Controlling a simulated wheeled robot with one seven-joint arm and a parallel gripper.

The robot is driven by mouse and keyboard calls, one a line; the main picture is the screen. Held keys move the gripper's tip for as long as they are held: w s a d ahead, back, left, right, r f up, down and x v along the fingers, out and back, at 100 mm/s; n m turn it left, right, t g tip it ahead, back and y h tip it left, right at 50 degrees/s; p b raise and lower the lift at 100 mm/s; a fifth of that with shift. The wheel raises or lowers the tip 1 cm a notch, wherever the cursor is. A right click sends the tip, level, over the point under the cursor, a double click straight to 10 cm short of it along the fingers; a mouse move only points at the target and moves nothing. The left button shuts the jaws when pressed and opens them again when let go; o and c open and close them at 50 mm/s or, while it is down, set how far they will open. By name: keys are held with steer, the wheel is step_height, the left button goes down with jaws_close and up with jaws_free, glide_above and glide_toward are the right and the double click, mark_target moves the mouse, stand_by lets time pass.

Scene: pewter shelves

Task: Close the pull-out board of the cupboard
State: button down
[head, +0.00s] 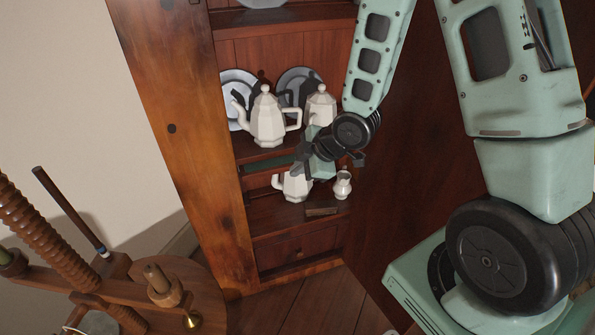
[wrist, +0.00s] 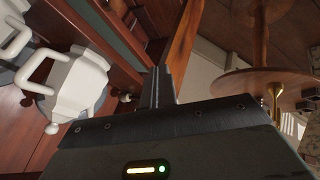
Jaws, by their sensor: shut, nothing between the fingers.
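The wooden cupboard (head: 205,170) stands open-fronted in the middle of the head view. A reddish board (head: 256,155) runs across it below the upper white teapots, with a dark greenish strip under it. I cannot tell how far the board sticks out. In the wrist view, a long reddish board edge (wrist: 120,36) runs diagonally left of the fingers. My gripper (head: 305,160) is in front of the cupboard at about the board's height, and hides its right part. In the wrist view my gripper (wrist: 161,88) is shut and empty. Contact with the board cannot be told.
White teapots (head: 268,120) stand before plates (head: 235,90) above the board. A white pot (head: 294,186) and a small jug (head: 342,185) stand lower.

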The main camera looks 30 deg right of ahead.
mark_target(273, 167)
steer(key=w+f, duration=0.2)
steer(key=w, duration=0.1)
steer(key=w+a+f, duration=0.1)
steer(key=w+f, duration=0.2)
steer(key=shift+w+a+f, duration=0.15)
steer(key=shift+w+f, duration=0.05)
steer(key=shift+f, duration=0.05)
steer(key=shift+w, duration=0.65)
steer(key=shift+w+d, duration=0.15)
steer(key=shift+w, duration=0.5)
steer(key=shift+w+d, duration=0.15)
steer(key=shift+w, duration=0.45)
steer(key=shift+s, duration=0.1)
